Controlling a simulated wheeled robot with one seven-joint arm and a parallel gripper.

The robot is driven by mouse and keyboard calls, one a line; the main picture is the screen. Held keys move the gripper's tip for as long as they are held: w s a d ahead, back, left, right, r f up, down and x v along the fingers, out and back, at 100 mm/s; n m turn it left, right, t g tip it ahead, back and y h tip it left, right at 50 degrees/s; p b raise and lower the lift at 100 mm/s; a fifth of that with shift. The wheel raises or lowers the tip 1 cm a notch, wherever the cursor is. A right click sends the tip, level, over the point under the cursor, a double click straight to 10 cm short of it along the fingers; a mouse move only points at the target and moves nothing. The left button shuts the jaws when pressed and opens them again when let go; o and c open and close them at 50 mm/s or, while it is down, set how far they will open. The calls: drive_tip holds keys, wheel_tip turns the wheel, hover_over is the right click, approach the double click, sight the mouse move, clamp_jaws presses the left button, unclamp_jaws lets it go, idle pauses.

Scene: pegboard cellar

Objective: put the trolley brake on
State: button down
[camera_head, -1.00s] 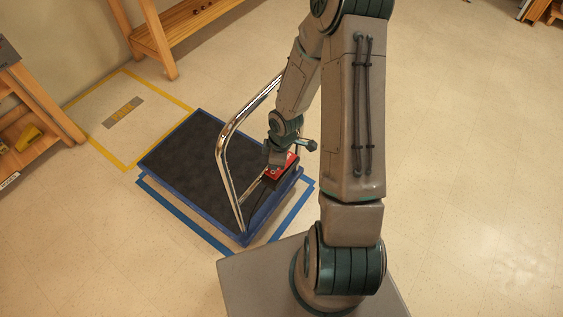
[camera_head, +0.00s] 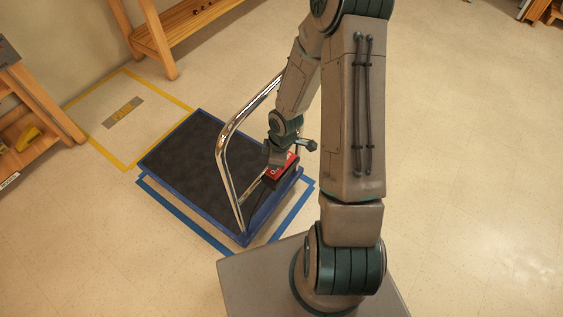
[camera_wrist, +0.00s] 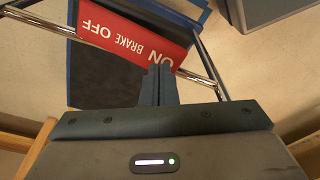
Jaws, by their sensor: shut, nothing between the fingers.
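The trolley has a dark deck (camera_head: 190,165) with a blue rim and a bent chrome handle (camera_head: 222,165). A red brake plate (camera_head: 291,160) sits at its near right end. In the wrist view the red plate (camera_wrist: 130,38) reads ON, BRAKE, OFF upside down, with ON at its right end. My gripper (camera_wrist: 160,70) is shut and empty, its fingertips over the plate's lower edge by ON; contact cannot be told. In the head view my wrist partly hides the plate.
Blue floor tape (camera_head: 190,229) runs around the trolley. A yellow-taped bay (camera_head: 100,150) lies to its left. Wooden benches stand at the left (camera_head: 40,100) and at the back (camera_head: 165,45). The floor (camera_head: 460,170) on the right is clear.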

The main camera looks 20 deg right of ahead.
drive_tip(key=shift+f+b, duration=1)
drive_tip(key=shift+f, duration=0.15)
idle(0.5)
drive_tip(key=shift+r, duration=0.1)
wheel_tip(320, 180, up, 7)
drive_tip(key=p, duration=0.6)
drive_tip(key=shift+p, duration=0.3)
drive_tip(key=shift+s+a, duration=0.1)
